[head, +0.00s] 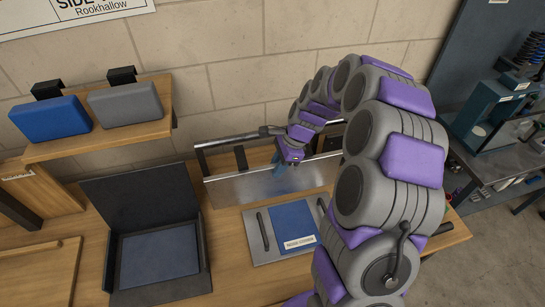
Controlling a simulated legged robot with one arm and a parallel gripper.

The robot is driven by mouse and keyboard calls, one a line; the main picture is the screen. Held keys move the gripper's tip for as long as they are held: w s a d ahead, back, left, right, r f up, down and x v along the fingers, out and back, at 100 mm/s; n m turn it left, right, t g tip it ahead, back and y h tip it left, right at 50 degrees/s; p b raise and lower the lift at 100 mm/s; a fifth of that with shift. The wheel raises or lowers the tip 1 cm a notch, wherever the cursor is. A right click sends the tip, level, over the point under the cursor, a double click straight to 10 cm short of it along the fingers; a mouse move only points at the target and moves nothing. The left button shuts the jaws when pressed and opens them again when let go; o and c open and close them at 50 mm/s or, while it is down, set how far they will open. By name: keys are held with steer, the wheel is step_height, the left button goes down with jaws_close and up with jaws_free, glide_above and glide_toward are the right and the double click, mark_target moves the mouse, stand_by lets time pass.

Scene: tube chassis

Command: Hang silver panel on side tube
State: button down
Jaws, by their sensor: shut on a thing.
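The silver panel (237,189) is a long, thin, shiny sheet, upright above the wooden bench. My gripper (279,168) is at the panel's upper middle, its bluish fingers shut on it. The side tube (228,139) is a dark horizontal bar with a lighter stretch, just above and behind the panel. My wrist and arm hide part of the tube and the panel's right end. I cannot tell whether the panel touches the tube.
A blue pad (50,117) and a grey pad (126,103) sit on a wooden shelf (100,139) at left. An open dark case (143,205) stands below it. A cluttered grey bench (508,165) is at right.

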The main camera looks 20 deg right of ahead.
steer(key=s, duration=0.4)
steer(key=shift+s+d+r, duration=0.15)
steer(key=shift+d+r, duration=0.1)
steer(key=shift+d, duration=0.1)
